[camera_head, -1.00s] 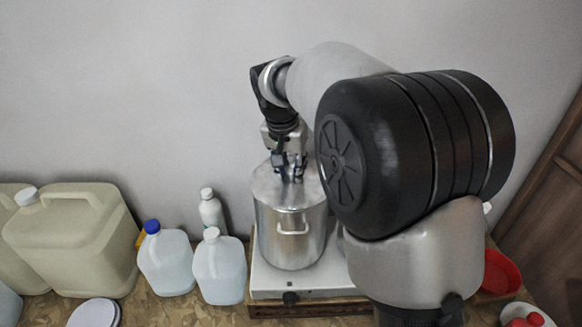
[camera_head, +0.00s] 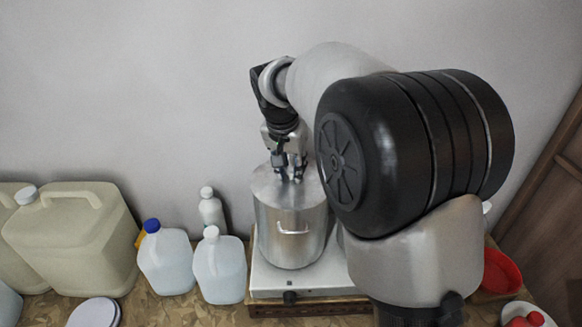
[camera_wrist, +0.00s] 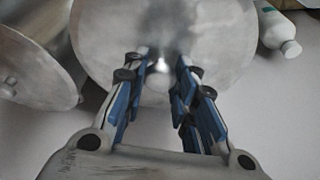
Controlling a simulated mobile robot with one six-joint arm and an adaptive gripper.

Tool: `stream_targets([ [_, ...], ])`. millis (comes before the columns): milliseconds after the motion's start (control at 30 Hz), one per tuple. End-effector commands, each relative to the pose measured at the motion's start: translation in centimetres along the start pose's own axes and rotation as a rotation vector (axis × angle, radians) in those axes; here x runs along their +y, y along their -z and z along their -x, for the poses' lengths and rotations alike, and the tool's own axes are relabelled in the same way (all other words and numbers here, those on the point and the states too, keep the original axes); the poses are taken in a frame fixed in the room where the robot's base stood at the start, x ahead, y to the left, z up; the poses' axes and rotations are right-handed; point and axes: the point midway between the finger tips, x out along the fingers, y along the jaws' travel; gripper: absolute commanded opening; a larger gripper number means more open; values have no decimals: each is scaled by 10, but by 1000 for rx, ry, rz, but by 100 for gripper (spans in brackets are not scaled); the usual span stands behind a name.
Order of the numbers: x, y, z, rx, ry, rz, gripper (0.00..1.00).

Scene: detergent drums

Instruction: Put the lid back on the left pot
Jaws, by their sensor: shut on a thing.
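The left pot (camera_head: 290,240) is a tall silver pot with a side handle, standing on a white stove. Its round metal lid (camera_head: 262,184) lies over the pot's top, and I see no clear gap between them in the head view. My gripper (camera_head: 289,178) points down at the middle of the lid. In the wrist view, my gripper (camera_wrist: 160,68) has its blue-padded fingers on either side of the lid's small shiny knob (camera_wrist: 161,66) and is shut on it. The lid (camera_wrist: 225,45) fills the upper middle there and hides the pot below it.
Another metal pot (camera_wrist: 45,50) shows at the left of the wrist view; my arm mostly hides that area in the head view. A white bottle (camera_head: 211,212), jugs (camera_head: 219,268) and a large beige canister (camera_head: 75,240) stand left of the stove (camera_head: 300,282). A red bowl (camera_head: 500,272) is at right.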

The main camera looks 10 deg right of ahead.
Motion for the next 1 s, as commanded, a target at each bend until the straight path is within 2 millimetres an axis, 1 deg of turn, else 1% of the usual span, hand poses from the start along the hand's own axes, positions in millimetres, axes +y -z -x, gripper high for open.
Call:
stream_targets([
  [100,0,0,0,1,1,0,0],
  [133,0,0,0,1,1,0,27],
  [200,0,0,0,1,1,0,32],
  [467,0,0,0,1,0,0,49],
  [700,0,0,0,-1,-1,0,50],
  [1000,0,0,0,0,0,0,69],
])
